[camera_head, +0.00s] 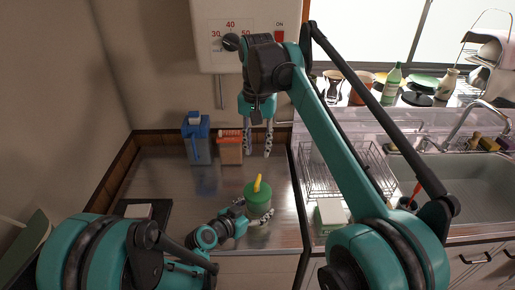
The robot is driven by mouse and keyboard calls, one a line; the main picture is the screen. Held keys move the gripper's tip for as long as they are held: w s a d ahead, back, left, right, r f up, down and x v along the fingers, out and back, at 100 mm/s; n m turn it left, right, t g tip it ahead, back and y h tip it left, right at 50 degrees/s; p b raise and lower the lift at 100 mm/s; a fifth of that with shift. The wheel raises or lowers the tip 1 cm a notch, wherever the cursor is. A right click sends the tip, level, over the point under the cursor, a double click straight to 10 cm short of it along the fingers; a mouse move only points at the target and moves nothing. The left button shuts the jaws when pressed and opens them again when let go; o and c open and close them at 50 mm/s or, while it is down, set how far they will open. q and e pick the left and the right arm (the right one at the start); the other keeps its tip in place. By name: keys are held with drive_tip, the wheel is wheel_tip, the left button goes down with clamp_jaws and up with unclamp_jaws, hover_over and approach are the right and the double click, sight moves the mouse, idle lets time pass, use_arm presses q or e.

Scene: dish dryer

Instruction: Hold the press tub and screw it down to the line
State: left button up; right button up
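The press tub (258,204) is a round green tub with a yellow handle (257,183) on top, upright on the metal counter near its front. My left gripper (254,212) comes in low from the left. Its fingers lie around the tub's left and front sides; whether they press on it is too small to tell. My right gripper (258,142) points down from above, behind the tub and apart from it. Its two fingers are spread with nothing between them. No line on the tub can be made out.
A blue container (196,142) and an orange-and-white box (230,150) stand at the back of the counter. A wire dish rack (340,168) and sink (465,190) lie to the right. A white heater (238,25) hangs on the wall. The counter's left-middle is clear.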

sight(258, 179)
drive_tip(key=o, duration=0.7)
drive_tip(key=shift+c, duration=0.2)
drive_tip(key=shift+o, duration=1.4)
drive_tip(key=shift+n, duration=0.3)
wheel_tip(258, 179, down, 12)
drive_tip(key=n, duration=1.7)
drive_tip(key=c, duration=1.2)
